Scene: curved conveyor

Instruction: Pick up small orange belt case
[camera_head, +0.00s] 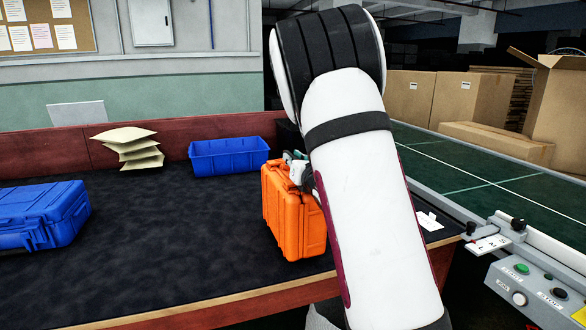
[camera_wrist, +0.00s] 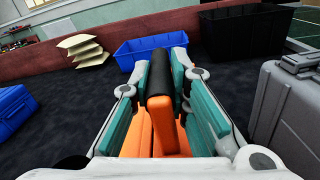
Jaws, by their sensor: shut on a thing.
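The small orange case (camera_head: 292,212) is upright on or just above the dark table top, near its right front part; I cannot tell whether it touches the table. My gripper (camera_head: 296,160) is at the top of the case, partly hidden behind my white arm. In the wrist view my gripper (camera_wrist: 162,88) has its teal finger pads on both sides of the case's dark-topped handle (camera_wrist: 160,85). It is shut on the handle. The orange body (camera_wrist: 145,140) shows below, between the fingers. The right side of the case is hidden by my arm in the head view.
A blue case (camera_head: 40,215) lies at the left. A blue bin (camera_head: 230,157) and stacked padded envelopes (camera_head: 130,150) are at the back. A grey case (camera_wrist: 288,105) and black bin (camera_wrist: 245,33) show right in the wrist view. A green conveyor (camera_head: 480,170) runs at the right.

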